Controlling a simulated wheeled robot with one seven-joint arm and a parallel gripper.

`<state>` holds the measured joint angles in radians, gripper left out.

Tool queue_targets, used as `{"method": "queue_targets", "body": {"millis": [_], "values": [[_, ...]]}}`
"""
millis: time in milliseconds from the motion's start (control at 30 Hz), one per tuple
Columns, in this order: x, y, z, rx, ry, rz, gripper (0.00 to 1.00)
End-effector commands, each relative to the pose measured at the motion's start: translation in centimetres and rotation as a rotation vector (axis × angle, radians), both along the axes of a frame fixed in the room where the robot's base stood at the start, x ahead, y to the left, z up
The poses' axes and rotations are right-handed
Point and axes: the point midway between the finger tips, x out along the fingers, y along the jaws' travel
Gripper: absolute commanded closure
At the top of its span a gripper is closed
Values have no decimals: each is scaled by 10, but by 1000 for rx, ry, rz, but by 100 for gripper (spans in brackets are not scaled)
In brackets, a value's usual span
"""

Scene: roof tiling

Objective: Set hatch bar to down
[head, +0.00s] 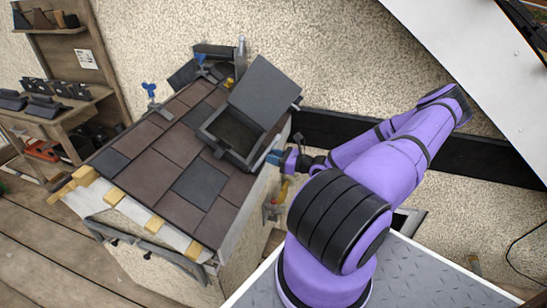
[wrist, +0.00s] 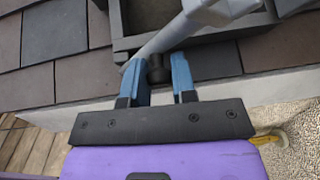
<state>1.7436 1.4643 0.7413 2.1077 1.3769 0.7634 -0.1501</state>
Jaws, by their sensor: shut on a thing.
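The roof hatch has a dark grey frame (head: 207,136) and a lid (head: 265,92) that stands raised and tilted open in the head view. In the wrist view the hatch bar (wrist: 172,38) is a light grey bar running slantwise along the hatch frame (wrist: 119,22). A dark round knob (wrist: 156,74) sits by the bar's lower end. My gripper (wrist: 156,62) has its blue fingers on either side of this knob and is shut on it. In the head view my gripper (head: 273,158) is at the right edge of the hatch, where the bar is hard to make out.
Brown and grey tiles (head: 160,145) cover the sloping roof around the hatch. Blue-handled clamps (head: 150,91) stand along its upper edge. A wooden shelf (head: 60,112) with tiles is at left. A dark beam (head: 480,148) runs along the wall behind my arm.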

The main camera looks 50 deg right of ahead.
Motion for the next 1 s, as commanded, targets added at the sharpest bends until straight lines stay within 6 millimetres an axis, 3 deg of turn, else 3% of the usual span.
{"method": "queue_targets", "body": {"millis": [367, 1000], "values": [[6, -3, -3, 53, 22, 44, 100], [31, -14, -28, 393, 160, 293, 100]]}}
